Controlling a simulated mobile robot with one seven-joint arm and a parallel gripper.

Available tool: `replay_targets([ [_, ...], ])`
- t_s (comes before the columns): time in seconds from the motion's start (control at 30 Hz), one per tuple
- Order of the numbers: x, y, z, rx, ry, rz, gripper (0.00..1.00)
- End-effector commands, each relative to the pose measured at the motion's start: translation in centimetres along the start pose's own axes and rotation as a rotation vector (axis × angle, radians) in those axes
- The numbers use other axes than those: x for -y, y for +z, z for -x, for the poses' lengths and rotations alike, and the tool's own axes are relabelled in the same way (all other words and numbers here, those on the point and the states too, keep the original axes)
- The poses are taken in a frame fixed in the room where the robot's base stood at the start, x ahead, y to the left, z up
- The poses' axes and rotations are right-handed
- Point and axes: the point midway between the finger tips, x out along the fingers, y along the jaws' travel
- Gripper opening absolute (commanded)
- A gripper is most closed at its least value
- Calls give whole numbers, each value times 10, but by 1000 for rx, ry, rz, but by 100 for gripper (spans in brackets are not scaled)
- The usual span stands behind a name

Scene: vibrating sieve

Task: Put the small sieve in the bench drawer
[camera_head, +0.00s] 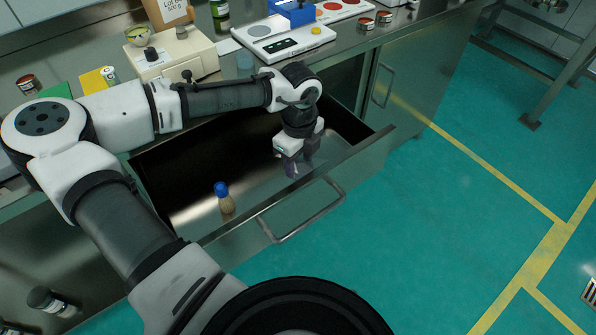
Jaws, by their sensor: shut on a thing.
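The bench drawer (162,163) is pulled open, its metal front with a bar handle facing the floor. My gripper (294,168) points down over the drawer's right part, just inside the front panel. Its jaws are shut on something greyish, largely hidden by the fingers. I cannot tell whether this is the small sieve, or whether it touches the drawer floor. I do not clearly see the small sieve elsewhere.
A blue-capped bottle (225,199) stands in the drawer, left of my gripper. On the bench (352,44) are a balance (284,44), a beige device (172,52), several jars and a red-dotted tray (335,10). Open green floor lies to the right.

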Motion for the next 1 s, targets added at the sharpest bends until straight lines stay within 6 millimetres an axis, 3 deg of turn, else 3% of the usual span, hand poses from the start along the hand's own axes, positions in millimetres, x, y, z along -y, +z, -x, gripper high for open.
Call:
replay_targets([
  [0.4,0,0,-47,0,1,0,25],
  [0.87,0,0,-56,-1,-1,1,25],
  [0.9,0,0,-56,0,-1,1,50],
  [1.0,0,0,-55,0,-1,1,63],
])
